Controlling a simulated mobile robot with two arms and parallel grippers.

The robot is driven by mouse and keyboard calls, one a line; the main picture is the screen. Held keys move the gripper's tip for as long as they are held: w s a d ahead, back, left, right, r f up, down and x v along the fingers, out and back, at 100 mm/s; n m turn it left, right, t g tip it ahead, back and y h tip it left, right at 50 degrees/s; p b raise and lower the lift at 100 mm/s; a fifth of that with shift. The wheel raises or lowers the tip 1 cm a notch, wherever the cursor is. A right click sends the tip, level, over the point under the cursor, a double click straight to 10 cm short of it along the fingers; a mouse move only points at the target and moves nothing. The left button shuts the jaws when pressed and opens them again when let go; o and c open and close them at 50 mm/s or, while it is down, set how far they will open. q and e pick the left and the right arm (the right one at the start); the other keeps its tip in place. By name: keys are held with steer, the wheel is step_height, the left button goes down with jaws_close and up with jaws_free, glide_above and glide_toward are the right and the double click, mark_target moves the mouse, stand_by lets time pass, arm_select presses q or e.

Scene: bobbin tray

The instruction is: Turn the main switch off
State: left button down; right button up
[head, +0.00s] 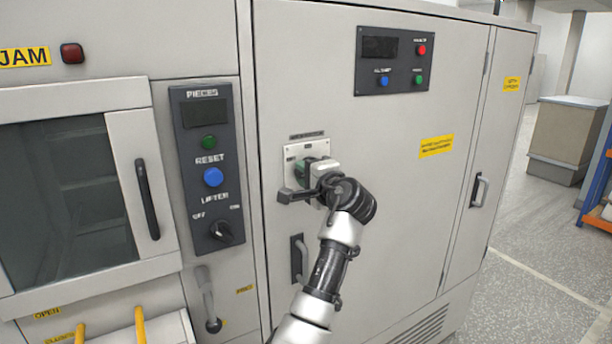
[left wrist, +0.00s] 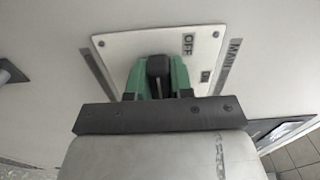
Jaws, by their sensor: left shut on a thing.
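The main switch's pale plate (head: 318,149) is on the front of the grey cabinet, under a small dark label. In the left wrist view the plate (left wrist: 120,48) carries the word OFF and a smaller mark beside it. The dark switch handle (left wrist: 158,68) stands between the green fingers of my left gripper (left wrist: 157,82), which is shut on it. In the head view my left gripper (head: 303,171) covers the handle and much of the plate. I cannot tell which position the handle points to. My right gripper is not in view.
A dark panel with buttons (head: 394,60) is above right of the switch. A RESET/LIFTER panel (head: 208,168) is to its left, beside a windowed door (head: 143,199). A cabinet door handle (head: 299,260) is just below. Open floor (head: 540,275) lies at the right.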

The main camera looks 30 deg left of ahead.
arm_select(q)
steer(key=shift+f, duration=0.1)
steer(key=c, duration=1)
jaws_free()
steer(key=b+v, duration=0.2)
steer(key=v, duration=0.9)
steer(key=shift+b, duration=0.4)
